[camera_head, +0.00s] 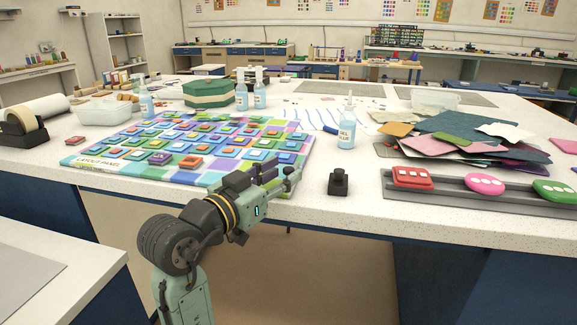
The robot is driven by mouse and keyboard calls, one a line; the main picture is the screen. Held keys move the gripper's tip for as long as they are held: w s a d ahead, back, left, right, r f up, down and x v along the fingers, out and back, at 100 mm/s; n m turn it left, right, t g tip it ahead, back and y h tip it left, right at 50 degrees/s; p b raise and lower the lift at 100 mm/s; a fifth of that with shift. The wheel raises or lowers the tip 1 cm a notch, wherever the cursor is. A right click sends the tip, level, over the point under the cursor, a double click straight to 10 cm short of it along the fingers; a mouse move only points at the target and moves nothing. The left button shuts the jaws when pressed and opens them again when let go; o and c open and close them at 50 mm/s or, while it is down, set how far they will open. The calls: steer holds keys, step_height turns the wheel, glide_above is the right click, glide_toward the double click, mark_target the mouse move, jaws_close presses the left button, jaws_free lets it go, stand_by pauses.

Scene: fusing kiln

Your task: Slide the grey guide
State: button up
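A long grey guide rail (455,192) lies on the white worktop at the right, near the front edge, and runs out of the picture. My gripper (283,172) is over the front edge of the worktop, well left of the rail and beside the right corner of the layout panel. Its fingers look apart, with nothing seen between them. A small black knobbed block (339,183) stands between my gripper and the rail.
The layout panel (100,160) with many coloured tiles covers the left worktop (345,215). A glue bottle (347,128) stands behind the black block. Coloured sheets (456,128) are piled behind the rail. Bottles, a green box (208,94) and a tape roll (40,112) stand further back.

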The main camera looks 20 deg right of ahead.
mark_target(285, 171)
steer(key=shift+x, duration=1.6)
steer(key=shift+a, duration=0.1)
jaws_close()
